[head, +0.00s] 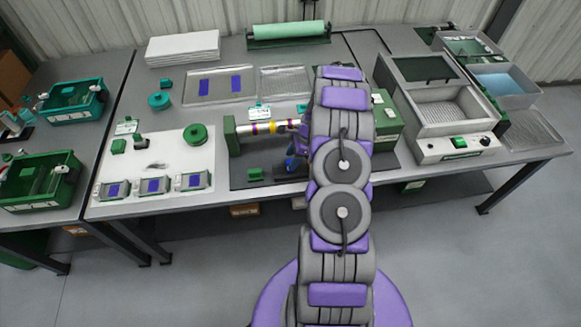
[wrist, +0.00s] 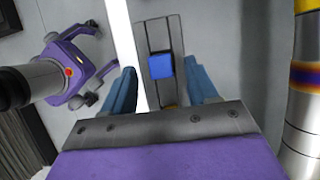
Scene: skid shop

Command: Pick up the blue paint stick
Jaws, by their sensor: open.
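In the wrist view a small blue block-like end, which looks like the blue paint stick (wrist: 160,67), stands in a narrow grey holder (wrist: 158,33). My gripper (wrist: 160,76) is open, with one blue finger to the left of the stick and one to the right. Gaps show on both sides, and I cannot tell its height over the stick. A yellow piece (wrist: 170,105) shows at the holder's near end, partly hidden by my gripper. In the head view my arm hides the holder and the stick.
A banded metal pipe (head: 270,127) is held at a green stand (head: 231,136); the pipe (wrist: 305,105) is close at the right in the wrist view. A grey machine (head: 445,110) stands right of my arm. A white mat (head: 165,158) with several parts lies left.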

